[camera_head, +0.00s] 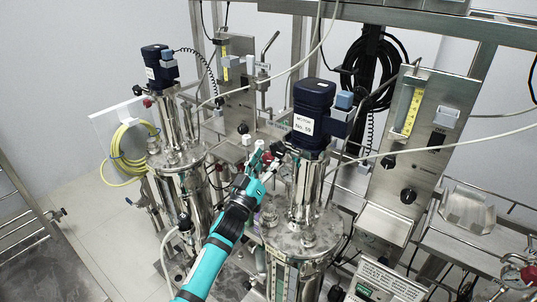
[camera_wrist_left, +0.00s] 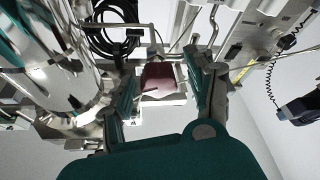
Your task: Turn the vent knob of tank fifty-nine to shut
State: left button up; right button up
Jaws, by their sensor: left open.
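Tank fifty-nine (camera_head: 305,236) is the steel tank at the front. Its dark blue motor (camera_head: 310,108) carries a label reading No. 59. My left gripper (camera_head: 265,160) is beside the upper part of this tank, on its left. In the left wrist view, a dark red knob (camera_wrist_left: 164,77) shows between the two open fingers, with gaps on both sides. It looks like the vent knob, but its marking and turn position cannot be read. In the head view the gripper and fittings largely hide it. My right gripper is in neither view.
A second tank (camera_head: 180,160) with a similar motor stands behind on the left. A steel panel (camera_head: 425,145) with a yellow scale and black knobs is right of tank fifty-nine. Thin hoses (camera_head: 440,148) cross around the tank. Open floor (camera_head: 110,225) shows at left.

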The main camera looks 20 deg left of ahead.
pick_arm(q)
jog(key=shift+w+r, duration=0.15)
jog(key=shift+w, duration=0.1)
grip_shut()
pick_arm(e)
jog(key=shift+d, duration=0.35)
